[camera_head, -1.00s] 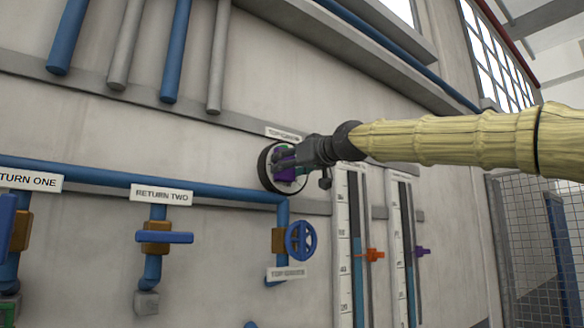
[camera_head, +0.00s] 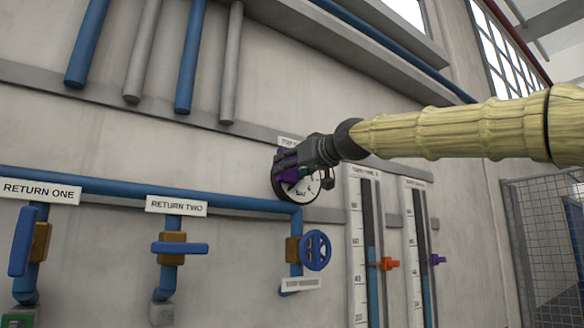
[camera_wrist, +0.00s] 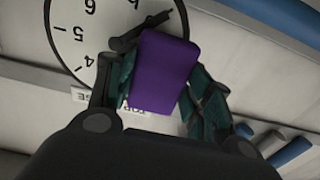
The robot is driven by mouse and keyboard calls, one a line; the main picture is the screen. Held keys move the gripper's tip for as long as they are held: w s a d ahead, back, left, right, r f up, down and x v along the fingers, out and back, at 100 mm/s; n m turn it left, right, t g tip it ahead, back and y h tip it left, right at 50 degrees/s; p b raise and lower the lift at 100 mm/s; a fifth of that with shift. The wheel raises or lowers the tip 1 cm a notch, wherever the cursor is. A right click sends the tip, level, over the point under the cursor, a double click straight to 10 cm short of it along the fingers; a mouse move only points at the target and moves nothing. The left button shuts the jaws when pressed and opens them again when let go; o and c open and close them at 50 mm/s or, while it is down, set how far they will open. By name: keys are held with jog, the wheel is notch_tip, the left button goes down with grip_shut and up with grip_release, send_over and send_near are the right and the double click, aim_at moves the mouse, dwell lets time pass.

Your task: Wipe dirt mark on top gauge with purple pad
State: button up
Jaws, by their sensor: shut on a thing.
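The top gauge (camera_head: 303,190) is a round white dial with a dark rim on the wall; its lower right part shows in the head view. In the wrist view the gauge face (camera_wrist: 88,38) appears upside down with numerals. My gripper (camera_head: 291,168) is shut on the purple pad (camera_head: 287,161), in front of the gauge's upper left. In the wrist view the pad (camera_wrist: 162,72) sits between my gripper's fingers (camera_wrist: 160,90) and overlaps the dial's edge. I cannot tell whether it touches the glass. I cannot clearly make out the dirt mark; the pad and fingers hide part of the dial.
A blue pipe (camera_head: 110,190) with valves runs left of the gauge. A blue handwheel (camera_head: 316,250) is below it. Two tall level scales, one with an orange marker (camera_head: 384,264), one with a purple marker (camera_head: 437,259), stand to the lower right. Bare wall lies left of the gauge.

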aim_at(316, 175)
jog(key=shift+w+d+p, duration=0.35)
jog(key=shift+w+d, duration=0.7)
jog(key=shift+d, duration=0.4)
jog(key=shift+w+d+p, duration=0.4)
jog(key=shift+w+d, duration=0.7)
jog(key=shift+d, duration=0.4)
jog(key=shift+w+d+p, duration=0.35)
jog(key=shift+w+d, duration=0.7)
jog(key=shift+d, duration=0.4)
jog(key=shift+f, duration=0.1)
jog(key=b+v, duration=0.3)
jog(key=v, duration=0.3)
jog(key=shift+b+v, duration=0.5)
jog(key=shift+v, duration=1)
